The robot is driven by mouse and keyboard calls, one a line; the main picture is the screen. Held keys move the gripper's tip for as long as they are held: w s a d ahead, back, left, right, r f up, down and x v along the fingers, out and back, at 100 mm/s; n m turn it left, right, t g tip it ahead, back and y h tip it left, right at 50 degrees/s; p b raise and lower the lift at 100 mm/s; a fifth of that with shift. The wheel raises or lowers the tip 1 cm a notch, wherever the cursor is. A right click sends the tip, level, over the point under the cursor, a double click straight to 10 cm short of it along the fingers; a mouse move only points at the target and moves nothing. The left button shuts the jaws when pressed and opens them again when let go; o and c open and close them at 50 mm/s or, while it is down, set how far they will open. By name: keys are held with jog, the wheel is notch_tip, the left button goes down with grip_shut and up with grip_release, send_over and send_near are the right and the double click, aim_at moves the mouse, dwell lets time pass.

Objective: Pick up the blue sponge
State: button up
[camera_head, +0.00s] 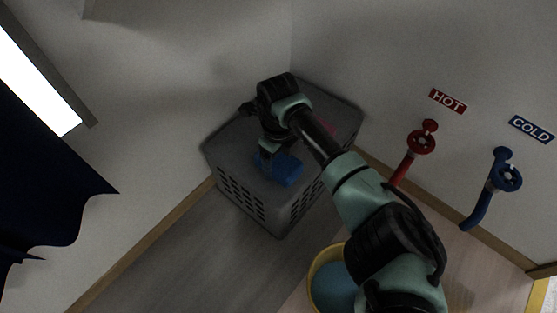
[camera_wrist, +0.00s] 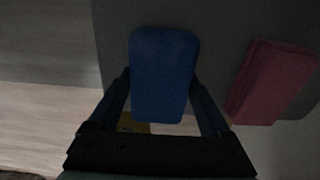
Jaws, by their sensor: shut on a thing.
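The blue sponge (camera_head: 287,170) is a rounded block over the top of a grey crate (camera_head: 250,199) in the corner. My gripper (camera_head: 267,158) is above the crate's top, pointing down at the sponge. In the wrist view the blue sponge (camera_wrist: 163,72) sits between the two fingers of my gripper (camera_wrist: 162,82), which are shut on its sides. I cannot tell whether the sponge still touches the surface under it.
A red sponge-like block (camera_wrist: 272,82) lies to the right in the wrist view, and partly shows behind my arm (camera_head: 328,128). A yellow-rimmed bucket (camera_head: 313,277) stands below the crate. Red (camera_head: 421,142) and blue (camera_head: 505,177) taps stick out from the right wall.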

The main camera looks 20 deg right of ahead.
aim_at(278, 159)
notch_tip(278, 159, up, 10)
jog(key=p, duration=0.7)
